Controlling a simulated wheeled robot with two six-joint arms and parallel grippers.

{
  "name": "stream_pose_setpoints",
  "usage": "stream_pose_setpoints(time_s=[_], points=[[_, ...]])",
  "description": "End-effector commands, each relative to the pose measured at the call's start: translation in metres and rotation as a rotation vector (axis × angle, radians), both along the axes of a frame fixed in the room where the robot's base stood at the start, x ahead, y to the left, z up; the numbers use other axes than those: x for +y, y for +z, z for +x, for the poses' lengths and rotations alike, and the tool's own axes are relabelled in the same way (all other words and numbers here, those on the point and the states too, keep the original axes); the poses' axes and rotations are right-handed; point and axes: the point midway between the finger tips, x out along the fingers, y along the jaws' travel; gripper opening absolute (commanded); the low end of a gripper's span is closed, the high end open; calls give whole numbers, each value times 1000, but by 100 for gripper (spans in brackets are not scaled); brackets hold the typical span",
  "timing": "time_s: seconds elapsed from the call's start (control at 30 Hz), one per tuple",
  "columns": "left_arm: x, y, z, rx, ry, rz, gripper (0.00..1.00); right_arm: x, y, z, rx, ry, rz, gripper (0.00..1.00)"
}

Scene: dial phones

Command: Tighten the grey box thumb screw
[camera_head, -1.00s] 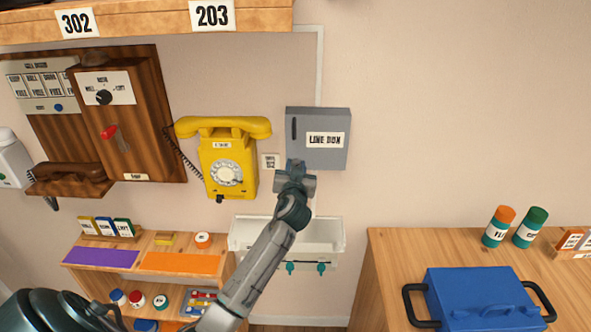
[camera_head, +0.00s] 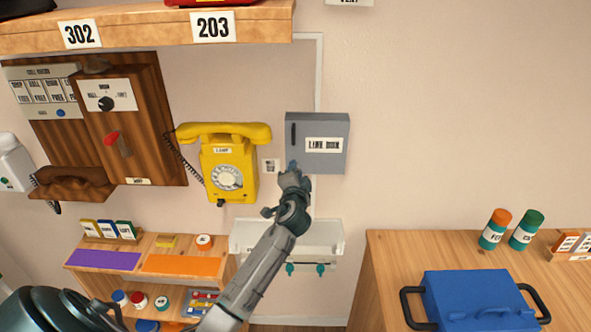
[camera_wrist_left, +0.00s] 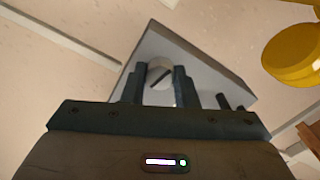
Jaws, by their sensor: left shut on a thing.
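The grey box (camera_head: 318,160), labelled "LINE BOX", is fixed to the wall right of the yellow phone. My left gripper (camera_head: 293,171) is at its lower left corner, hiding that part in the head view. In the left wrist view, the underside of the grey box (camera_wrist_left: 205,76) is above the fingers. The pale round thumb screw (camera_wrist_left: 160,74), with a dark slot line across its face, sits between the two fingers (camera_wrist_left: 158,88). The left gripper is shut on it. My right gripper is in neither view.
The yellow phone (camera_head: 229,173) hangs close left of the box, and also shows in the wrist view (camera_wrist_left: 293,55). A white tray (camera_head: 330,231) with teal hooks is below. A blue case (camera_head: 478,300) stands on the counter at right. The wall right of the box is bare.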

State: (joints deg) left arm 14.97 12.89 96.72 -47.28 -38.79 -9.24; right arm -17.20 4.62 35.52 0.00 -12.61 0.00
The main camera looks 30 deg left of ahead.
Motion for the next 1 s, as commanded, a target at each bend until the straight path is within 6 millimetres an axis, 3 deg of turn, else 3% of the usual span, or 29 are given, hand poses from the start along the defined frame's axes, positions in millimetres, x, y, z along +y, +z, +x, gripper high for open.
stream_pose_setpoints(time_s=[1.0], points=[[0, 0, 0, 502, -1, 814, 4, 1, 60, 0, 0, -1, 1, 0]])
